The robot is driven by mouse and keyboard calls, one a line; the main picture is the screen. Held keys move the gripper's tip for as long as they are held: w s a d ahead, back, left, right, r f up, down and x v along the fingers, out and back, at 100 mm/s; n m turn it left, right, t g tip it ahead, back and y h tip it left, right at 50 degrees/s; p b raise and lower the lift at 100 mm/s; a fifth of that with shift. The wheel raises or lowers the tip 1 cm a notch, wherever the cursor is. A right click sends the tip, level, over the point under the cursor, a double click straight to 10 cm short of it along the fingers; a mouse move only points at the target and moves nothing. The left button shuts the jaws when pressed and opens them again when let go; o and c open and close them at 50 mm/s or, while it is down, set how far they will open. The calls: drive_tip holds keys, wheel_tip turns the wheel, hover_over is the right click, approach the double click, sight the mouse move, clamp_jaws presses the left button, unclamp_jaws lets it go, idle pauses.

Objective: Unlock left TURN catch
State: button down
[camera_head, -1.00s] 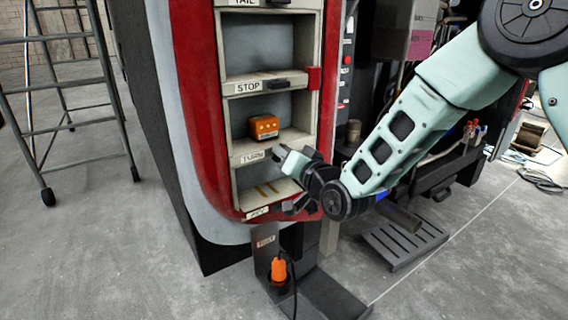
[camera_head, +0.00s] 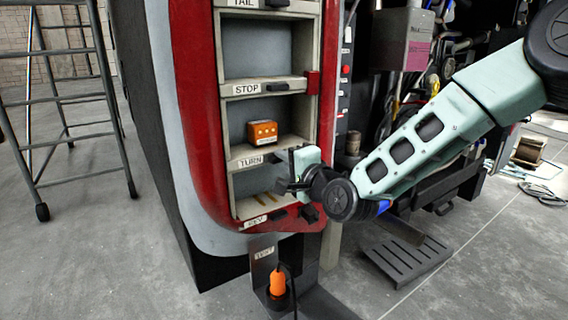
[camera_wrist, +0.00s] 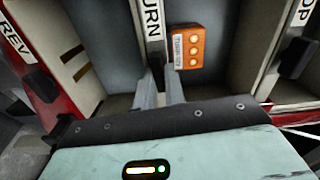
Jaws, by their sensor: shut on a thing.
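The light panel has bays with labelled bars. The TURN bar (camera_head: 250,161) is below an orange box (camera_head: 262,133). In the wrist view, the TURN label (camera_wrist: 153,18) and the orange box (camera_wrist: 187,47) are just beyond my fingers. My gripper (camera_wrist: 159,80) is shut at the TURN bar, on the TURN catch, which is mostly hidden between the fingers. In the head view, my gripper (camera_head: 288,165) reaches the right end of the TURN bar from the right. I cannot tell how far the catch is turned or slid.
The STOP catch (camera_head: 278,87) is above, and the REV bar (camera_head: 256,221) is below. A red frame (camera_head: 195,130) surrounds the panel. An orange plug (camera_head: 277,280) stands below. A ladder (camera_head: 75,110) is at left, with open floor beside it.

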drive_tip(key=shift+f+m, duration=0.1)
drive_tip(key=shift+m, duration=0.6)
drive_tip(key=c, duration=1.5)
unclamp_jaws()
drive_tip(key=shift+o, duration=0.2)
drive_tip(key=b+v, duration=0.8)
drive_tip(key=v, duration=0.9)
drive_tip(key=shift+d, duration=0.2)
drive_tip(key=shift+s, duration=0.15)
